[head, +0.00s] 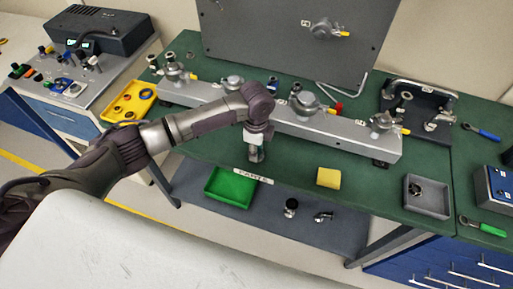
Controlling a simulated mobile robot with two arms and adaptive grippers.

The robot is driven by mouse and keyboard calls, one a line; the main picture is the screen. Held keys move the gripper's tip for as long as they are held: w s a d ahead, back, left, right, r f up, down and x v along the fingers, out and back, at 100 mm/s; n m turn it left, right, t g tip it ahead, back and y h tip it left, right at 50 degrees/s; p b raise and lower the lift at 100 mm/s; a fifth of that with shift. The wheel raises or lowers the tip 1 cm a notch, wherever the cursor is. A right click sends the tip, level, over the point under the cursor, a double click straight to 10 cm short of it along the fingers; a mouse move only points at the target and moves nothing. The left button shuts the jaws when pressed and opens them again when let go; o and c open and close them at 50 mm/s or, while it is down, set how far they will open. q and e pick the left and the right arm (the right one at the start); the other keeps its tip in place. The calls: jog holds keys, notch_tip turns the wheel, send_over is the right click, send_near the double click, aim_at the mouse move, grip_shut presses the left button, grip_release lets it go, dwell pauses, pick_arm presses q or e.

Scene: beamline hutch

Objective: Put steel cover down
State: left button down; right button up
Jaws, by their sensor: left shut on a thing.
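My left arm comes in from the left, and my left gripper (257,143) points down over the front part of the green bench, near the "PARTS" label. It is shut on the steel cover (256,155), a small grey metal piece that shows just below the fingers and is partly hidden by them. I cannot tell whether the cover touches the bench top. My right gripper is not in view.
A silver rail (345,138) with several valves runs behind the gripper. A grey tray (427,196) stands at the right, a yellow block (328,178) nearer the middle. The lower shelf holds a green tray (230,186) and two small metal parts.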

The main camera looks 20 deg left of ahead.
pick_arm(q)
jog(key=shift+f, duration=0.55)
jog(key=c, duration=0.7)
grip_release()
jog(key=shift+f, duration=0.1)
notch_tip(320, 180, up, 12)
jog(key=shift+r+b, duration=0.15)
jog(key=shift+b, duration=0.95)
